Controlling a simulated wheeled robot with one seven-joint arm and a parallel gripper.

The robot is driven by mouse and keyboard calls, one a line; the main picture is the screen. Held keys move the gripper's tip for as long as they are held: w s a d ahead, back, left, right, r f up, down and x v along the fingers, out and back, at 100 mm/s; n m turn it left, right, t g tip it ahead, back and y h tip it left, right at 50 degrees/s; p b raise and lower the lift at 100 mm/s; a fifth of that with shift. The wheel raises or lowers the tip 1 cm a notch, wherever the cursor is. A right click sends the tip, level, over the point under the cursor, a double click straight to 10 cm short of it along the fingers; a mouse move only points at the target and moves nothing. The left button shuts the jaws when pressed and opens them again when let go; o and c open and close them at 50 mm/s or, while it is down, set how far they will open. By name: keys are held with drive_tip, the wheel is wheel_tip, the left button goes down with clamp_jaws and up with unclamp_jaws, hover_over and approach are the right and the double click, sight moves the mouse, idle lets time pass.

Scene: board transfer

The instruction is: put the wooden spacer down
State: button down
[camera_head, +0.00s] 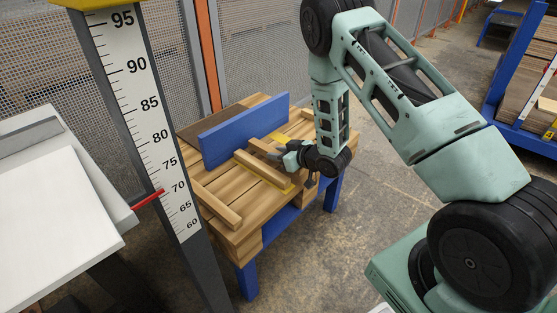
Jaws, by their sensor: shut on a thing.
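My gripper (283,153) is at the right part of a wooden workbench (222,182), low over its top. It is shut on a short wooden spacer (262,147), whose left end shows beyond the fingers. The wrist hides part of the grip. I cannot tell whether the spacer touches the bench top or hangs just above it. A second wooden bar (261,167) lies just in front of it, along a yellow strip. A third wooden bar (216,206) lies at the bench's front left.
A blue upright board (243,128) stands behind the spacer. A height scale post (150,120) rises in front of the bench's left side. A white-topped table (50,200) is at the left. A blue rack with stacked boards (530,90) stands at the right. Floor between is clear.

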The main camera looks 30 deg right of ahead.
drive_tip(key=shift+f, duration=0.7)
drive_tip(key=shift+f, duration=0.15)
drive_tip(key=c, duration=1.1)
unclamp_jaws()
